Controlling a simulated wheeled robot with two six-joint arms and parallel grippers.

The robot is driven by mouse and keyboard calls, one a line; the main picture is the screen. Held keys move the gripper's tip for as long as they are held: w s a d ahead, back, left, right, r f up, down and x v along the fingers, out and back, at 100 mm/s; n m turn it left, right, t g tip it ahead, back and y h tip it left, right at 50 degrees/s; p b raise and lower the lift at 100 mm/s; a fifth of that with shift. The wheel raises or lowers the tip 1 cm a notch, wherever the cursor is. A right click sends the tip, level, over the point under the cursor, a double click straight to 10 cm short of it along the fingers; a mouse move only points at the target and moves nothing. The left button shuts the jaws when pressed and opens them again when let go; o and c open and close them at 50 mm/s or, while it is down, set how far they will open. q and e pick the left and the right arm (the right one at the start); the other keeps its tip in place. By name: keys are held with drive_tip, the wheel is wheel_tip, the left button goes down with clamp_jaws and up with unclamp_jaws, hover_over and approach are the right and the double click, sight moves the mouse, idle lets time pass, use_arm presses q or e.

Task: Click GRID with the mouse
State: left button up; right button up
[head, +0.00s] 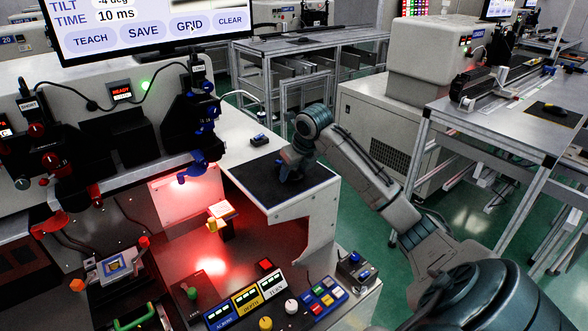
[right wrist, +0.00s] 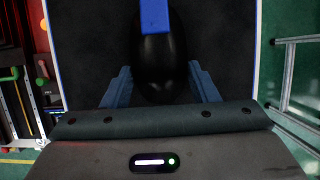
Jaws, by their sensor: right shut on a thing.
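The monitor (head: 150,48) at the upper left shows TEACH, SAVE, GRID and CLEAR buttons. The cursor is over the GRID button (head: 189,23). My right gripper (head: 290,170) is down on a dark mouse pad (head: 312,196) at the right of the workstation. In the right wrist view, its two blue fingers (right wrist: 161,85) are closed around the sides of a black mouse (right wrist: 160,65), with a blue strip on it. In the head view, the gripper mostly hides the mouse. My left gripper is not in view.
A small dark box with a blue top (head: 259,140) sits behind the pad. A control panel with lit displays (head: 245,300) and coloured buttons lies in front. A red-lit work area (head: 190,265) is to the left. Green floor is open beyond the pad's right edge.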

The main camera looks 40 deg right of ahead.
drive_tip(key=o, duration=1.1)
drive_tip(key=shift+r, duration=0.1)
drive_tip(key=b+v, duration=0.1)
drive_tip(key=v, duration=0.9)
drive_tip(key=shift+s+a+r, duration=0.1)
drive_tip(key=shift+s+r, duration=0.15)
